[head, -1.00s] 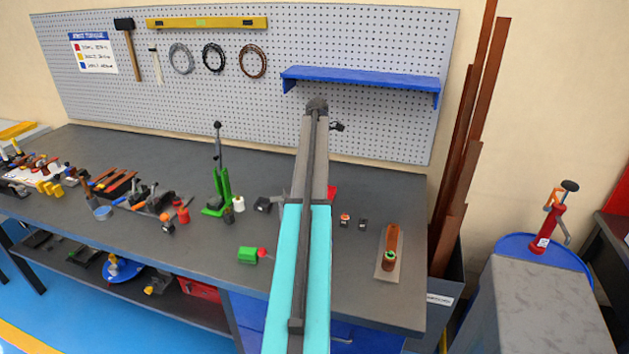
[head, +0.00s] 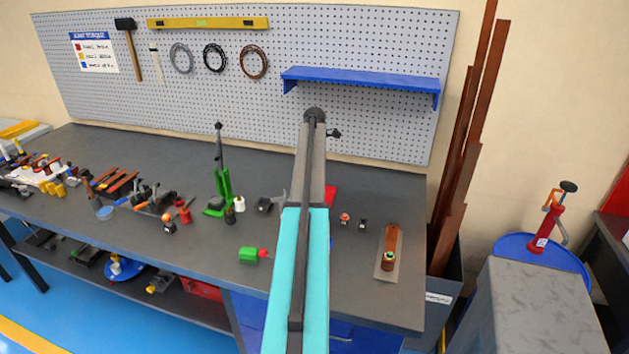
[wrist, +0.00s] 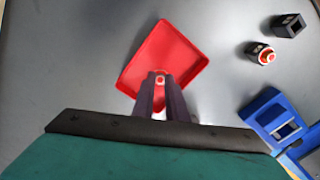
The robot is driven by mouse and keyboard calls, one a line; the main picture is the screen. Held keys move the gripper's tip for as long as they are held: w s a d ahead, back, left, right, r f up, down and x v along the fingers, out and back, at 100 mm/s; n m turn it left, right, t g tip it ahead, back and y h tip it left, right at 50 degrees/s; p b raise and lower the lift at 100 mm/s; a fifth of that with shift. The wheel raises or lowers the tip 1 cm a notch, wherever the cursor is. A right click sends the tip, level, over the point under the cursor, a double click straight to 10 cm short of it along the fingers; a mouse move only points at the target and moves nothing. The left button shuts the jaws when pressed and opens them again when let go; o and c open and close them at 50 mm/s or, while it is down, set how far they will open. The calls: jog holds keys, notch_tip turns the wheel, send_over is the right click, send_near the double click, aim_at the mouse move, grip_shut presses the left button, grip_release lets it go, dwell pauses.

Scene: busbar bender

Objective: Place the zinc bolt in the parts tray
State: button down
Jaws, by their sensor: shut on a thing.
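The red parts tray (wrist: 190,42) lies on the grey bench and shows whole apart from its near corner in the wrist view. In the head view only a red sliver of it (head: 331,194) shows beside my arm. My gripper (wrist: 161,82) is over the near part of the tray, its dark fingers pointing down into view. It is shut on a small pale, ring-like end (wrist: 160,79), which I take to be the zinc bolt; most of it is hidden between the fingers. I cannot tell how high it is above the tray floor. My arm hides the gripper in the head view.
Right of the tray stand a black block (wrist: 288,25) and a small dark part with an orange-red ring (wrist: 262,53). A blue object (wrist: 275,120) is nearer, at right. A copper piece on a plate (head: 389,250) is at right.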

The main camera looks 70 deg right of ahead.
jog(key=shift+f, duration=0.35)
jog(key=shift+f, duration=0.1)
jog(key=c, duration=1.8)
grip_release()
jog(key=shift+o, duration=0.2)
notch_tip(320, 180, up, 12)
jog(key=b, duration=0.2)
